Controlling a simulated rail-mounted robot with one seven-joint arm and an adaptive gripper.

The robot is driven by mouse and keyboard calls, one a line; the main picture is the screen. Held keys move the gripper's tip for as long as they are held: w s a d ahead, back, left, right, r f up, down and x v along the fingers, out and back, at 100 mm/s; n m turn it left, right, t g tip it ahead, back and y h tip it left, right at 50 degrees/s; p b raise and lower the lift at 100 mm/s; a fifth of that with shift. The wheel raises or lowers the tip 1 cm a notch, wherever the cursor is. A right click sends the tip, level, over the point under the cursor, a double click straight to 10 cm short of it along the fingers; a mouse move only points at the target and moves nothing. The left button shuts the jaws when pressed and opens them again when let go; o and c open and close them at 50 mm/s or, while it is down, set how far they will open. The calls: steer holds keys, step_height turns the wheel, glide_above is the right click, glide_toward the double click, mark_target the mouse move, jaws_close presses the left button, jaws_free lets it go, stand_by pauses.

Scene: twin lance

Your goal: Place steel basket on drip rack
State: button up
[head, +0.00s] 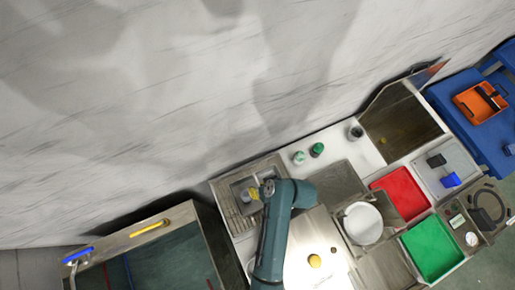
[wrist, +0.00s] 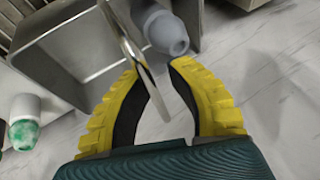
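A steel box-like basket (head: 240,187) sits at the ribbed metal drip rack (head: 226,212) in the head view, left of centre. In the wrist view the basket (wrist: 70,48) fills the upper left, open side showing. My gripper (head: 256,192) is at its right side in the head view. In the wrist view my yellow-fingered gripper (wrist: 155,72) has its tips apart, with a thin metal strip running between them, nearer the left finger. I cannot tell if the strip belongs to the basket. A grey nozzle-like object (wrist: 166,34) stands beyond the fingertips.
Green-and-white bottles (head: 299,157) stand behind on the counter; one bottle (wrist: 23,120) shows at left in the wrist view. A round white pot (head: 363,222), red tray (head: 400,193) and green tray (head: 432,247) lie to the right. A large open tank (head: 160,262) is at lower left.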

steer(key=shift+o, duration=1)
steer(key=shift+r, duration=0.1)
steer(key=v, duration=1.2)
steer(key=w+d+r+m+t+h, duration=0.15)
steer(key=w+r+t, duration=0.25)
steer(key=w+r, duration=0.45)
steer(key=w+d+r+t+h, duration=0.15)
steer(key=w+r+t, duration=0.35)
steer(key=r, duration=0.6)
steer(key=s+a+r+m+t+h, duration=0.1)
steer(key=r+t, duration=0.4)
steer(key=r, duration=1)
steer(key=s+a+r+m+t+h, duration=0.1)
steer(key=s+r+t, duration=0.3)
steer(key=r, duration=1.2)
steer(key=shift+s+m+t+h, duration=0.2)
steer(key=shift+m+t+h, duration=0.35)
steer(key=shift+t, duration=0.35)
